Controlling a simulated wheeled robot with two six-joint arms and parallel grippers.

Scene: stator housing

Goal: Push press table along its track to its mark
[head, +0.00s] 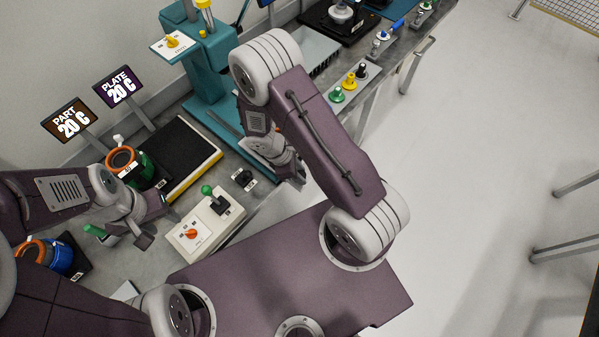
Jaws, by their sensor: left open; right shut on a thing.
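The teal press (207,65) stands at the back of the bench, with its teal base (208,122) reaching toward the front edge. My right arm crosses in front of it and hides most of the press table and its track; the mark cannot be made out. My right gripper (294,173) is low at the front end of the teal base, shut on what seems to be the press table's front part, which is mostly hidden. My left gripper (158,220) is open and empty above the bench, left of the control box.
Coloured knobs (349,80) line the bench beyond.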

